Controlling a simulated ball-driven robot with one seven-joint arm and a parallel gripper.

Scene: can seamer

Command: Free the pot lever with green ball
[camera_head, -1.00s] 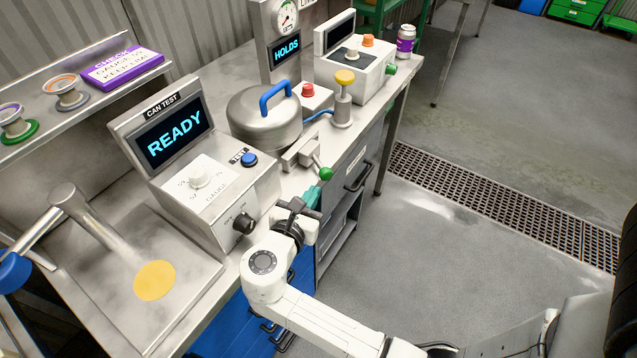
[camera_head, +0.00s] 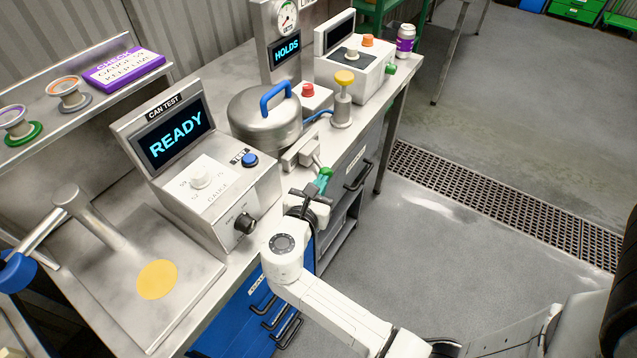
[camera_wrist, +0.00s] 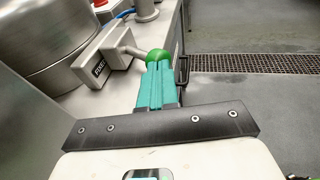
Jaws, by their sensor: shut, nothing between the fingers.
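The pot lever's green ball (camera_wrist: 157,55) sits at the end of a short metal rod beside the lidded metal pot (camera_head: 263,121). The rod comes out of a grey block (camera_wrist: 100,58) with a small dark label at the pot's base. My gripper (camera_wrist: 158,66) has teal fingers, which are shut with nothing between them. Their tips are right at the ball in the wrist view and hide its near lower side. I cannot tell if they touch it. In the head view my gripper (camera_head: 325,176) covers part of the ball.
The can test box (camera_head: 210,190) with its READY screen stands left of my gripper. A yellow-topped plunger (camera_head: 343,100) and a red button (camera_head: 308,90) stand behind the lever. The open floor (camera_head: 430,260) lies to the right of the bench.

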